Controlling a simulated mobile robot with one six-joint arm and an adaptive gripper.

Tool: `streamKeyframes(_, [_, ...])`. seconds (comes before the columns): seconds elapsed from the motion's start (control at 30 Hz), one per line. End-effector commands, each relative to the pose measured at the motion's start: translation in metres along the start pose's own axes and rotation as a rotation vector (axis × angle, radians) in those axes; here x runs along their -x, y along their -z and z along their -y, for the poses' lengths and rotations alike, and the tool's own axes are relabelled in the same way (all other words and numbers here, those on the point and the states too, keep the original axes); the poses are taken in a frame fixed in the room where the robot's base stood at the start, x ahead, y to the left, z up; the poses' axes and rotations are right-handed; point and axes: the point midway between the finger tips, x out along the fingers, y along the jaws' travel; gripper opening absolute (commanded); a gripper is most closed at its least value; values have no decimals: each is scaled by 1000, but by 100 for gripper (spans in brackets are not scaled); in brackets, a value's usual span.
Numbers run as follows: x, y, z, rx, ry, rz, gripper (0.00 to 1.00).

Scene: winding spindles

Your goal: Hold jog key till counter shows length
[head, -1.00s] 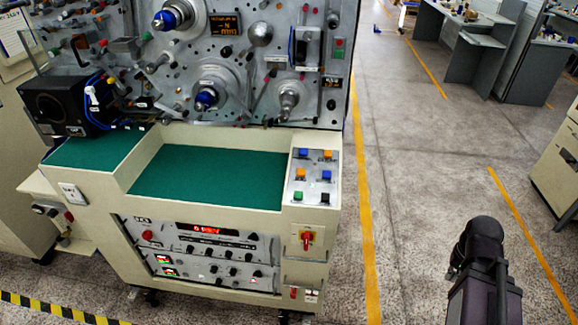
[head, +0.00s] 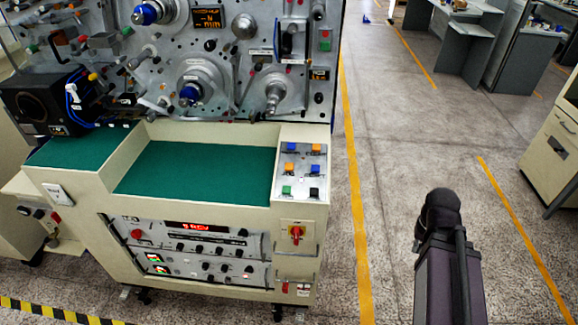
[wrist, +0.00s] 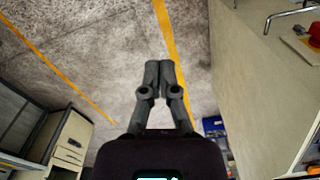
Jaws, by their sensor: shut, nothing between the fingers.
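The winding machine stands at the left in the head view. Its key panel (head: 301,172) at the right of the bench carries several blue, orange, green and black keys; their labels are too small to read. An orange-lit display (head: 207,18) is on the upright plate, and a red-lit display (head: 196,226) is on the lower front; I cannot tell which is the counter. My gripper (wrist: 165,64) shows in the wrist view with its fingers together and empty, over the floor and apart from the machine. In the head view only my arm shows at the lower right.
The green bench top (head: 200,170) is clear. A red rotary switch (head: 296,233) sits below the key panel. The floor right of the machine is free, with yellow lines (head: 352,190). Grey desks (head: 465,45) stand at the back right, and a beige cabinet (head: 556,150) at the right edge.

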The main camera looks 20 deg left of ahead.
Motion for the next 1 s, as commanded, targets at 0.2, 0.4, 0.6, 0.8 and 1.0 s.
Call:
streamKeyframes(0.2, [3, 14, 11, 1, -41, -14, 0])
streamKeyframes(0.4, [11, 41, 35, 6, -130, -55, 0])
streamKeyframes(0.6, [23, 75, 76, 7, -241, -133, 0])
streamKeyframes(0.8, [39, 106, 127, 11, -337, -239, 0])
streamKeyframes(1.0, [57, 130, 188, 21, -413, -365, 0])
